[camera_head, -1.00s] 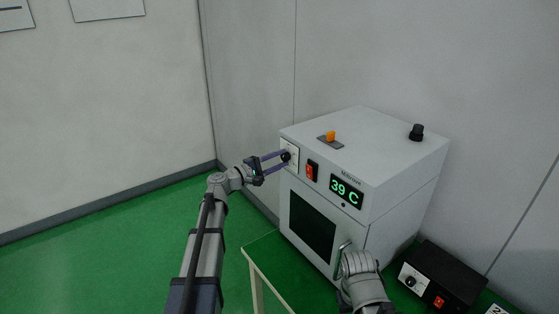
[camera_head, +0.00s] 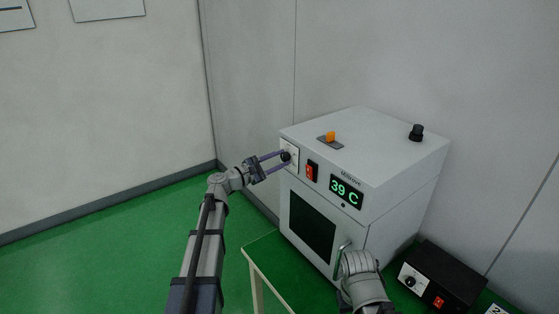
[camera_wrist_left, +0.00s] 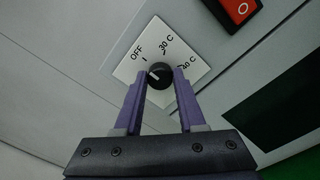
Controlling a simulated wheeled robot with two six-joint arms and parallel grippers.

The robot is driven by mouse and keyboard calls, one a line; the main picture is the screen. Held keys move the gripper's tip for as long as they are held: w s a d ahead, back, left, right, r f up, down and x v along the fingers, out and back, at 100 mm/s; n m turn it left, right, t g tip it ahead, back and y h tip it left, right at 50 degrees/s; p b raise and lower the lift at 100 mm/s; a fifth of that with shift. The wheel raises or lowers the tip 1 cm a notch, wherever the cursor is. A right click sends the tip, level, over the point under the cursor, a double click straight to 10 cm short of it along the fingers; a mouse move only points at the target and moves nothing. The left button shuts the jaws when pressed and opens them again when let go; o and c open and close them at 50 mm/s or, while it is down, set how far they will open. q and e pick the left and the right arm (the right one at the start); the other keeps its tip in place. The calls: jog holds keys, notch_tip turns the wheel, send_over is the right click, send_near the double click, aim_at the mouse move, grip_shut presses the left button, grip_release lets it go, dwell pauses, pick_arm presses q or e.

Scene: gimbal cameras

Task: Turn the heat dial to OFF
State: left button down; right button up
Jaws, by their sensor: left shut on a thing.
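The heat dial (camera_wrist_left: 160,75) is a round black knob on a white plate (camera_wrist_left: 185,62) marked OFF, 30 C and 40 C. A pale pointer mark on the knob faces left, roughly towards the OFF side; its exact alignment is hard to tell. The dial also shows on the oven's upper left front in the head view (camera_head: 286,156). My left gripper (camera_head: 283,160) is shut on the dial, one purple finger on each side. My right arm's end (camera_head: 360,264) is beside the oven door handle; its fingertips are not clear.
The white oven (camera_head: 372,155) shows 39 C on its green display (camera_head: 346,191). A red switch (camera_head: 311,170) sits just right of the dial. A black box (camera_head: 445,276) with its own knob stands right of the oven. The floor at left is clear.

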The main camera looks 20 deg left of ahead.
pick_arm(q)
jog(key=c, duration=0.5)
grip_release()
jog(key=v, duration=0.8)
jog(key=shift+w, duration=0.1)
